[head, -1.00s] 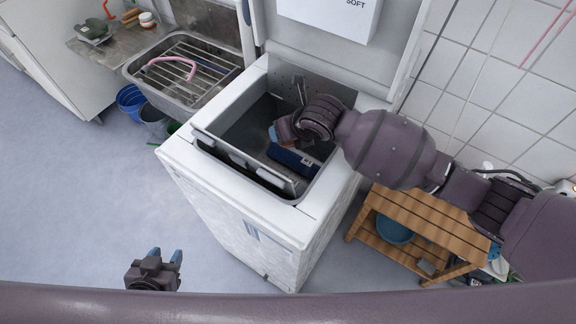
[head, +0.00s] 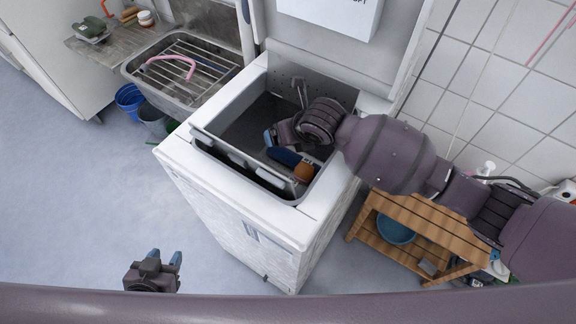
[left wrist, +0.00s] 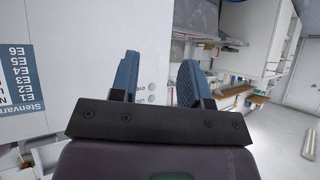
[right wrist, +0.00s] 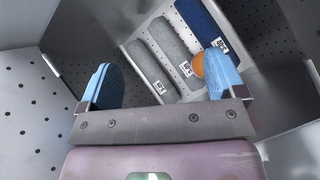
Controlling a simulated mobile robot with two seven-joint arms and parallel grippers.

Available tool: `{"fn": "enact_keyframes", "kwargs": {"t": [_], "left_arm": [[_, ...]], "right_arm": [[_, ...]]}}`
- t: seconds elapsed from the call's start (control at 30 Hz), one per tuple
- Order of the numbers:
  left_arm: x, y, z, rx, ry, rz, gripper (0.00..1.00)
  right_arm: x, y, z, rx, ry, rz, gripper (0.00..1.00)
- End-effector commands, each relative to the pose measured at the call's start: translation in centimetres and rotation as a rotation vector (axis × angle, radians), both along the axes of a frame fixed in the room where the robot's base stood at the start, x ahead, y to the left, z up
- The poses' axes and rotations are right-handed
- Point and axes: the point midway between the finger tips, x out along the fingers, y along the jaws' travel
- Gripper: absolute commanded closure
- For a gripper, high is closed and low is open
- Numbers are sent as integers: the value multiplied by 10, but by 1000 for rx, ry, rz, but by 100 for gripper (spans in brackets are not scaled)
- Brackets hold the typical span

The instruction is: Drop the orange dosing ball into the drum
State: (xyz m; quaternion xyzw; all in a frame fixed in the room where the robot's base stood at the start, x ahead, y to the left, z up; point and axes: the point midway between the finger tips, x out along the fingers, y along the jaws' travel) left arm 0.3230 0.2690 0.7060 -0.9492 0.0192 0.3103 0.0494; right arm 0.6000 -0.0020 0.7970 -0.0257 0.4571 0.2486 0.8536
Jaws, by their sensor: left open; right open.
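The orange dosing ball (head: 303,172) is inside the drum (head: 246,124) of the white top-loading washer, near its front right, by a blue rolled cloth (head: 286,157). In the right wrist view the ball (right wrist: 198,66) shows beside the blue roll (right wrist: 208,28), partly hidden by a fingertip; I cannot tell whether it rests or is still moving. My right gripper (head: 282,139) is inside the washer opening, open and empty, with the ball beyond its fingers. My left gripper (head: 163,258) is open and empty, low in front of the washer.
The washer lid (head: 335,58) stands open behind the drum. Two grey rolls (right wrist: 168,42) lie beside the blue one. A sink (head: 180,70) with a rack is at left, buckets (head: 130,98) below it. A wooden shelf bench (head: 425,222) stands at right. The floor at left is clear.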

Motion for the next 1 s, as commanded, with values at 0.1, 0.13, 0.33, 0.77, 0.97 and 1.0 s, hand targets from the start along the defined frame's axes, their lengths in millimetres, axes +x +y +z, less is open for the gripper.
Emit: {"fn": "enact_keyframes", "kwargs": {"t": [0.1, 0.13, 0.33, 0.77, 0.97, 1.0], "left_arm": [[2, 0, 6, 0, -9, 0, 57], [3, 0, 8, 0, -12, 1, 57], [4, 2, 15, 2, -21, 2, 57], [-7, 5, 16, 3, -11, 11, 57], [-7, 5, 15, 2, -9, 12, 57], [-7, 4, 16, 2, -10, 12, 57]], "right_arm": [[-4, -5, 12, -1, -6, 0, 11], [-6, -7, 16, -1, -6, 0, 11], [-23, -21, 47, -2, -8, 2, 11], [-48, -42, 84, 0, -2, 0, 11], [-49, -43, 84, 0, 0, 0, 11], [-49, -43, 84, 0, 0, 0, 11]]}}
